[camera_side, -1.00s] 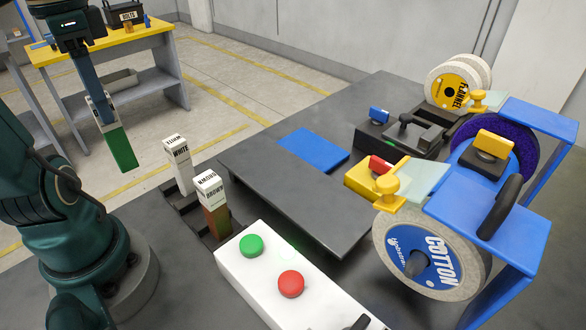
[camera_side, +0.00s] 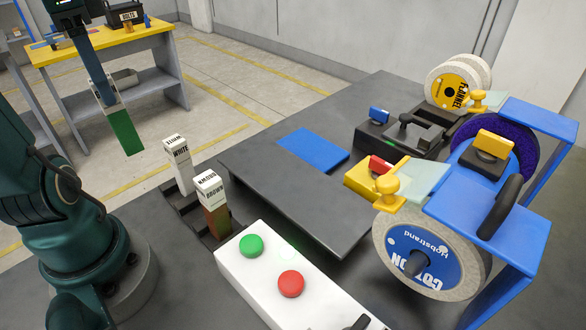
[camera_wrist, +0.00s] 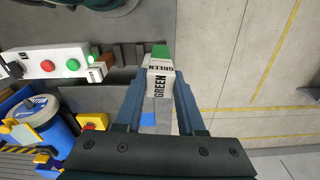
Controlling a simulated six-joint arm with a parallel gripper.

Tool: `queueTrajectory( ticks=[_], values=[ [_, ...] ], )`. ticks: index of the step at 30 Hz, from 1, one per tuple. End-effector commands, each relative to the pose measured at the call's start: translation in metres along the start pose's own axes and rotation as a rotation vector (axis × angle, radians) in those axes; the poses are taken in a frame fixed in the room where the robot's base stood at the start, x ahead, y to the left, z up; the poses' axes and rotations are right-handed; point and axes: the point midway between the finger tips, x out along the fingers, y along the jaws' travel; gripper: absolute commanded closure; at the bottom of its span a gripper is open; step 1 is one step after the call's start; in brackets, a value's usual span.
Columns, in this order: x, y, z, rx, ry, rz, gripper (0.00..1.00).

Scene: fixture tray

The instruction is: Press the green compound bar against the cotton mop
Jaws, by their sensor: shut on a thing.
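My gripper (camera_side: 104,92) is shut on the green compound bar (camera_side: 125,132), which has a white wrapper and a bare green end. The bar hangs tilted, green end down, in the air left of the bar rack. In the wrist view the bar (camera_wrist: 160,80) sits between both fingers of my gripper (camera_wrist: 159,90), with GREEN readable on the wrapper. The cotton mop (camera_side: 428,258) is a pale wheel with a blue COTTON label at the front right, under a blue guard. It is far from the bar. The wrist view shows a blue-labelled wheel (camera_wrist: 38,112) at left.
White (camera_side: 178,165) and brown (camera_side: 212,205) bars stand in the dark rack. A white box has green (camera_side: 251,246) and red (camera_side: 290,284) buttons. A blue pad (camera_side: 313,150) lies on the bench. A flannel wheel (camera_side: 452,88) and purple wheel (camera_side: 523,140) stand farther back.

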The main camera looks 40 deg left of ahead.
Motion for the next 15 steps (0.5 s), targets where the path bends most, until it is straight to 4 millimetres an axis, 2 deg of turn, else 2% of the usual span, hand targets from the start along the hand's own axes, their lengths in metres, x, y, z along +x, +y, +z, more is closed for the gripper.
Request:
queueTrajectory(
  ticks=[3, 6, 9, 15],
  values=[
    [-0.016, 0.011, -0.033, 0.066, 0.085, 0.004, 1.00],
    [-0.022, 0.028, -0.060, 0.094, 0.161, 0.013, 1.00],
    [-0.018, 0.048, -0.084, 0.094, 0.234, 0.019, 1.00],
    [0.001, 0.086, -0.116, 0.058, 0.352, 0.016, 1.00]
  ],
)
